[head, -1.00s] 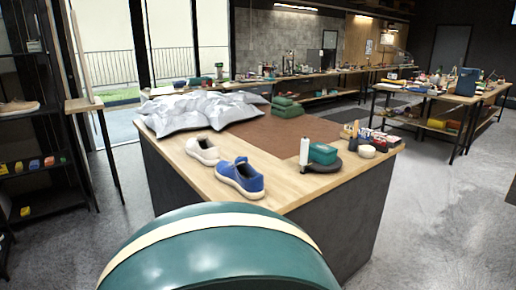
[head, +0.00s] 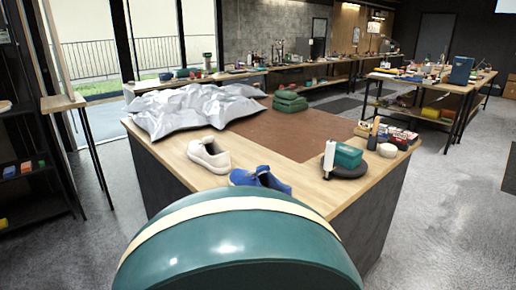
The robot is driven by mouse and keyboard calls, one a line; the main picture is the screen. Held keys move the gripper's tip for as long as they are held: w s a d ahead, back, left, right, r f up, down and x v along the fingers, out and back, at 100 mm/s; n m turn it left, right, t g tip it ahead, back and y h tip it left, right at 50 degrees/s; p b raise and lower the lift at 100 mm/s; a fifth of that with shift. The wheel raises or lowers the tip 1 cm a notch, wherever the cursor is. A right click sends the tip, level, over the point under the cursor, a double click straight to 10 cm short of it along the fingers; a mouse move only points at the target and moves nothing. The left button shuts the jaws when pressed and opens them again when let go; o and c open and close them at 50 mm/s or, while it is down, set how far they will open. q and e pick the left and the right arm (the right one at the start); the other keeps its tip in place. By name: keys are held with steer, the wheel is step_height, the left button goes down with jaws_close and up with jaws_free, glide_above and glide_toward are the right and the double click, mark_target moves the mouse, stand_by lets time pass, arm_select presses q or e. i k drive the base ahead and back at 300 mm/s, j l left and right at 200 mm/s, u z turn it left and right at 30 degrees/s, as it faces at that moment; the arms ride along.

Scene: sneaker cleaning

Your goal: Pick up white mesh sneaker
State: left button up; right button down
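The white sneaker (head: 208,155) stands on the wooden top of the workbench (head: 177,143), near its front left edge. A blue sneaker (head: 260,181) stands just to its right and nearer to me, its lower part hidden behind a large rounded green shape with a cream stripe that fills the bottom middle of the view. Neither of my grippers shows in the head view.
A crumpled silver sheet (head: 194,108) covers the bench's back left. Folded green cloths (head: 290,101) lie on a brown mat (head: 280,133). A white bottle (head: 328,159), a green box (head: 347,156) and brushes stand at the right. Grey floor (head: 444,204) is open on the right.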

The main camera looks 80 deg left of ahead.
mark_target(207, 154)
steer(key=k+j, duration=0.15)
steer(key=j, duration=0.2)
steer(key=k+j, duration=0.2)
steer(key=j, duration=0.2)
steer(key=k+j, duration=0.15)
steer(key=j, duration=0.2)
steer(key=k+j, duration=0.15)
steer(key=j, duration=0.25)
steer(key=k+j, duration=0.2)
steer(key=j, duration=0.15)
steer(key=k+j, duration=0.15)
steer(key=j, duration=0.25)
steer(key=k+j, duration=0.15)
steer(key=j, duration=0.2)
steer(key=k+j, duration=0.2)
steer(key=j, duration=0.15)
